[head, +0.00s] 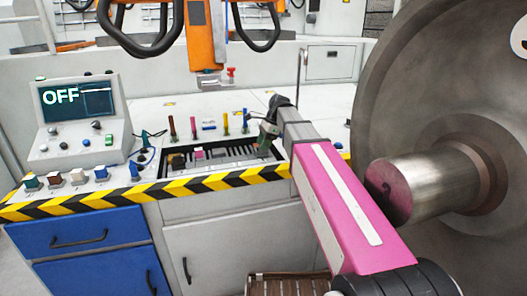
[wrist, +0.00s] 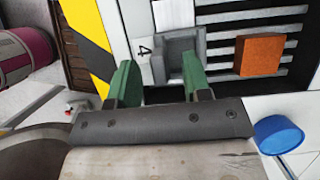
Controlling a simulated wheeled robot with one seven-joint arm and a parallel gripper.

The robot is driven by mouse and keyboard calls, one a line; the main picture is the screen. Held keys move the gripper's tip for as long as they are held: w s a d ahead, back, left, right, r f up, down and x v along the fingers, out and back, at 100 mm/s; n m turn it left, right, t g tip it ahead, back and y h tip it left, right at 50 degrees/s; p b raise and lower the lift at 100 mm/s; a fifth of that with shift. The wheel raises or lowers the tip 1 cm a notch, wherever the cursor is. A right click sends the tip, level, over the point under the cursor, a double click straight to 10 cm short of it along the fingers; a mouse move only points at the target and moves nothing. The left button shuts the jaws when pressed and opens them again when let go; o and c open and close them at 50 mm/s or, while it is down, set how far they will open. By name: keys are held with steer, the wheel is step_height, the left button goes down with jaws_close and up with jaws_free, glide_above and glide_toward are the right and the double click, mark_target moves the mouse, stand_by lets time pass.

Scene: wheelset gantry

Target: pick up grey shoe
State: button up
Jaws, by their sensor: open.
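The grey shoe (wrist: 180,50), a small blocky piece with a recessed face, sits in the slotted tray (wrist: 222,46) beside a label marked 4. My gripper (wrist: 160,78) is open and empty, with its two green fingers pointing toward the tray. The shoe lies ahead of the fingers, nearer the right finger, which overlaps its lower edge in the wrist view. I cannot tell whether they touch. In the head view my gripper (head: 264,138) is over the right end of the tray (head: 215,163), and the grey shoe cannot be made out there.
An orange block (wrist: 260,55) lies in the tray right of the shoe. A blue round-topped item (wrist: 278,134) is at the lower right of the wrist view. Several upright coloured handles (head: 226,122) stand behind the tray. A large metal wheel (head: 440,75) stands close to my arm's right.

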steer(key=shift+s+a+f, duration=0.1)
steer(key=shift+a+f, duration=0.2)
steer(key=shift+f, duration=0.25)
jaws_close()
steer(key=shift+r, duration=0.1)
